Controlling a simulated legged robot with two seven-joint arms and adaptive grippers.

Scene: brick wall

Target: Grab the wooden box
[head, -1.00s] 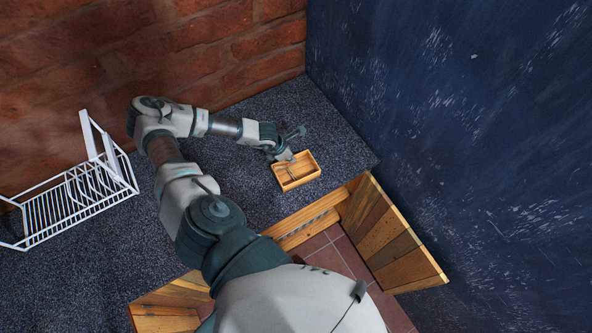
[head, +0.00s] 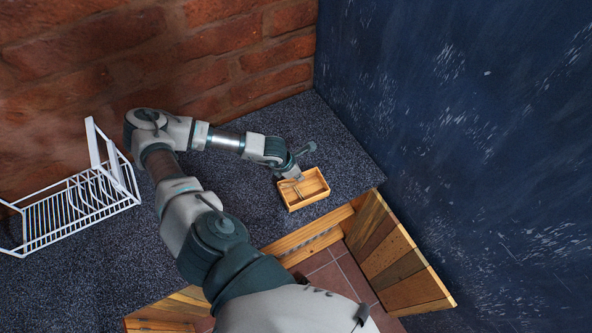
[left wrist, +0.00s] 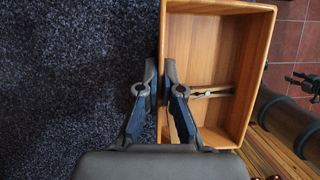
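The wooden box (head: 322,194) is a small open-topped tray on the dark speckled counter, near its front edge. My left gripper (head: 293,176) reaches it from the upper left. In the left wrist view, the box (left wrist: 245,70) fills the upper right. My left gripper (left wrist: 161,88) straddles its left wall, with one finger outside and one inside. The fingers are close together on the wall. Thin wooden pieces (left wrist: 210,92) lie inside the box.
A white wire rack (head: 75,208) stands on the counter (head: 100,270) at the left. A brick wall is behind and a dark blue wall is at the right. An open plank door (head: 395,265) hangs below the counter's front edge. The counter between rack and box is clear, apart from my arm above it.

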